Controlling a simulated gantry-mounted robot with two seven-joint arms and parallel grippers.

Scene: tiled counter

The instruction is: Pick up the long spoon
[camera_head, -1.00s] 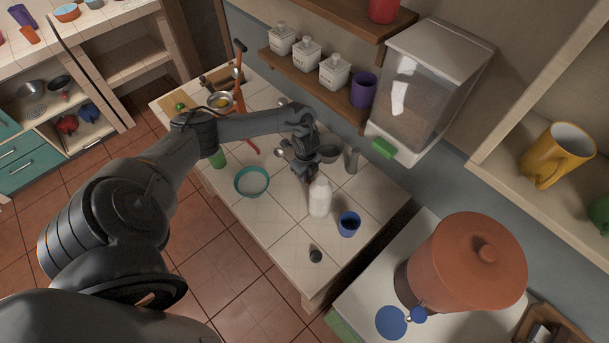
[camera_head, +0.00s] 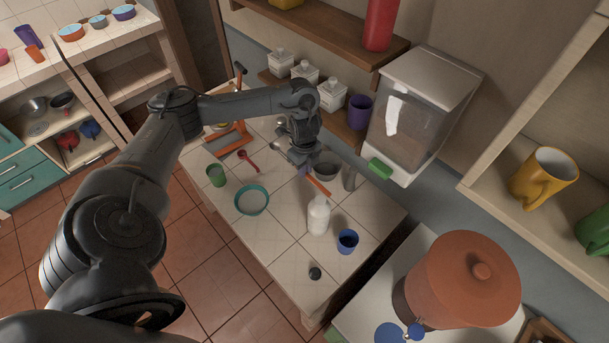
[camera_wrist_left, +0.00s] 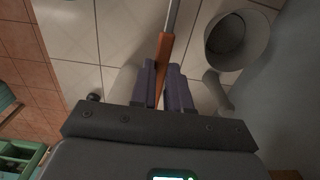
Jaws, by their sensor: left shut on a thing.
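The long spoon has an orange handle and a grey metal shaft. The handle (camera_head: 318,186) sticks out of my left gripper (camera_head: 304,172) to the lower right, above the tiled counter, in the head view. In the left wrist view the handle (camera_wrist_left: 163,62) lies between the purple fingers of my left gripper (camera_wrist_left: 164,82), which is shut on it. The metal shaft runs out past the top edge of that view, so the spoon's bowl is hidden there. My right gripper is not in view.
A teal bowl (camera_head: 251,200), green cup (camera_head: 216,175) and red spoon (camera_head: 248,161) lie to the left.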

